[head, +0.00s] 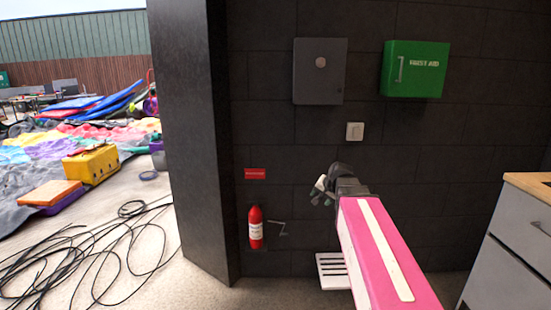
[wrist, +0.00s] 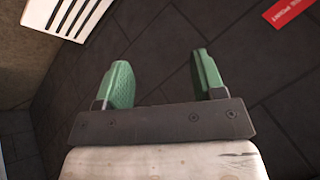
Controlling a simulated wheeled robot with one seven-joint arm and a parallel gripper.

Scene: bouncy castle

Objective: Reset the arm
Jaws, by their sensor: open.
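My arm shows in the head view as a pink link with a pale stripe, reaching up from the bottom right. My gripper (head: 322,190) is at its far end, in front of the dark tiled wall. In the wrist view my gripper (wrist: 159,80) has its two green fingers spread apart. Nothing is between them, and they touch nothing that I can see.
On the dark wall hang a grey box (head: 320,72), a green box (head: 414,69), a light switch (head: 355,131), a red sign (head: 255,174) and a fire extinguisher (head: 256,228). A cabinet (head: 512,245) stands at right. Black cables (head: 120,250) lie on the floor at left.

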